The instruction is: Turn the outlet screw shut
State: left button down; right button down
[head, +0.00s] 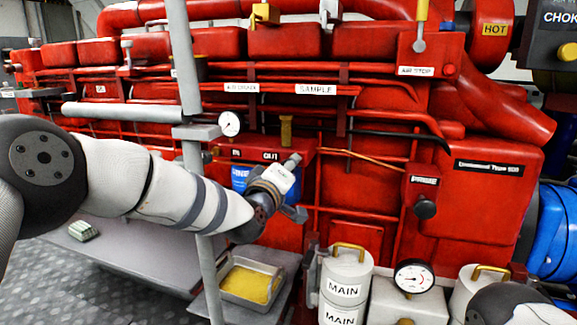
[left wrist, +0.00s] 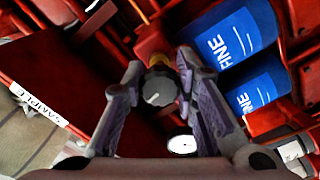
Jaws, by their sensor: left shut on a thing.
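My left gripper (head: 287,190) is at the front of the red filter block (head: 262,152), below its OUT label. In the left wrist view, the gripper (left wrist: 160,68) has its two fingers shut on the sides of a round grey screw knob (left wrist: 159,88) with a brass collar. This looks like the outlet screw; in the head view my gripper hides it. Blue FINE filters (left wrist: 234,36) stand close beside the right finger; one shows partly in the head view (head: 240,178). My right gripper is not in view.
A grey post (head: 190,80) stands upright in front of the engine, close to my left forearm. A tray of yellow material (head: 245,285) lies below the gripper. White MAIN canisters (head: 345,280) and a gauge (head: 413,277) stand at the lower right. A brass-coloured fitting (head: 286,130) rises above the block.

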pick_arm(q)
jog(key=shift+m, duration=0.9)
jog(key=c, duration=1.3)
grip_release()
jog(key=v, duration=1.2)
